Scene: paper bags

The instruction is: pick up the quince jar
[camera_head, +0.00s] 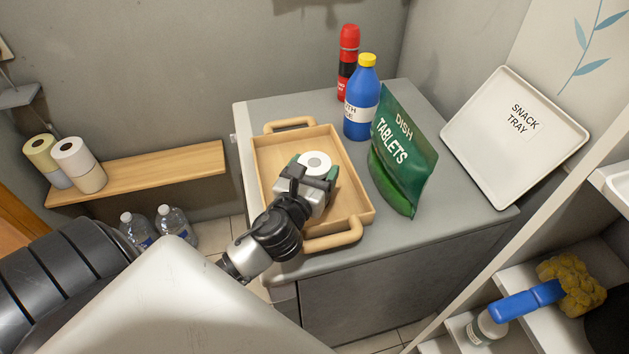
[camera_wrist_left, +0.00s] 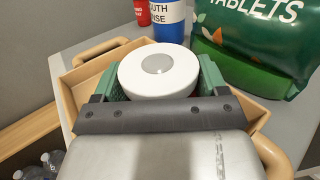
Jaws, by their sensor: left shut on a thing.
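A round thing with a white lid and a grey centre disc (camera_head: 315,161), which I take to be the quince jar, is at the wooden tray (camera_head: 270,160) on the grey cabinet. Its label is not visible. My left gripper (camera_head: 314,170) is shut on it, with a green-padded finger on each side. In the left wrist view the white lid (camera_wrist_left: 158,70) sits between the two green fingers. The gripper hides the jar's lower part, so I cannot tell whether it touches the tray floor. My right gripper is not in view.
Behind the tray stand a blue mouth rinse bottle (camera_head: 361,100) and a red bottle (camera_head: 348,60). A green dish tablets bag (camera_head: 403,150) stands right of the tray. A white snack tray (camera_head: 480,125) leans farther right. The tray's handles (camera_head: 335,236) stick up front and back.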

